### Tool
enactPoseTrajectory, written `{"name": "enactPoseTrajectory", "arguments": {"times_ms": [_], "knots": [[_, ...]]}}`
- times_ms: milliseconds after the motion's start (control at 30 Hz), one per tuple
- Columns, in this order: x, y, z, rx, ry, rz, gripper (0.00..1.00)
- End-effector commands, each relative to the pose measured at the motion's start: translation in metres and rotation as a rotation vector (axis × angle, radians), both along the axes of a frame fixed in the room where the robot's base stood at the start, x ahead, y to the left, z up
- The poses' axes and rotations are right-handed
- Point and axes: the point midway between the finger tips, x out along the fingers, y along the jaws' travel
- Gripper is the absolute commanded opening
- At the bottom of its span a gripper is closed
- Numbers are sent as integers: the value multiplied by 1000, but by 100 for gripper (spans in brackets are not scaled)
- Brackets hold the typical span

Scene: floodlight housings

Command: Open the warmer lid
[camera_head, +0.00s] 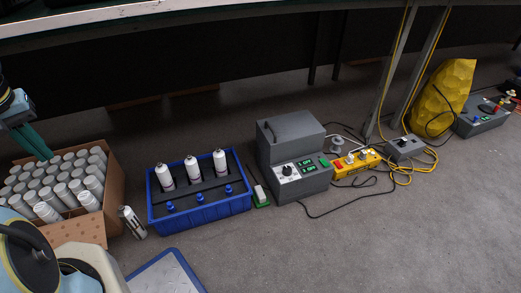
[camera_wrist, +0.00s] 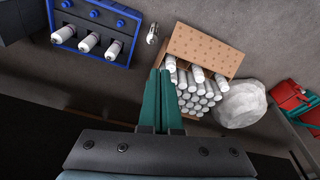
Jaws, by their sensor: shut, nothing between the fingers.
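The warmer (camera_head: 293,158) is a grey box with a dial, small green displays and a green button on its front. Its lid (camera_head: 290,129) is the grey upper part and looks shut. The warmer stands on the floor right of the blue crate. My gripper (camera_head: 44,157) shows at the far left of the head view, above the carton of cans and well away from the warmer. In the wrist view my gripper (camera_wrist: 160,75) has its two green fingers together, with nothing between them. A dark grey corner at that view's upper left is too cut off to identify.
A blue crate (camera_head: 203,207) holds several white bottles. A carton (camera_head: 115,190) is full of cans, with one can (camera_head: 132,222) beside it. A yellow control box (camera_head: 356,163) and cables lie right of the warmer. A tabletop edge runs overhead.

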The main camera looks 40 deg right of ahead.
Motion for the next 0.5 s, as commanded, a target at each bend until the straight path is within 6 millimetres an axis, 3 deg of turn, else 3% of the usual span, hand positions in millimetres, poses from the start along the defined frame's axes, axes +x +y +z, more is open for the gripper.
{"name": "enactPoseTrajectory", "arguments": {"times_ms": [33,233,300,500], "knots": [[3,-4,-29,-6,5,5,0],[20,-30,-89,-49,46,42,0],[30,-51,-110,-83,82,70,0],[49,-118,-150,-192,205,166,0]]}}
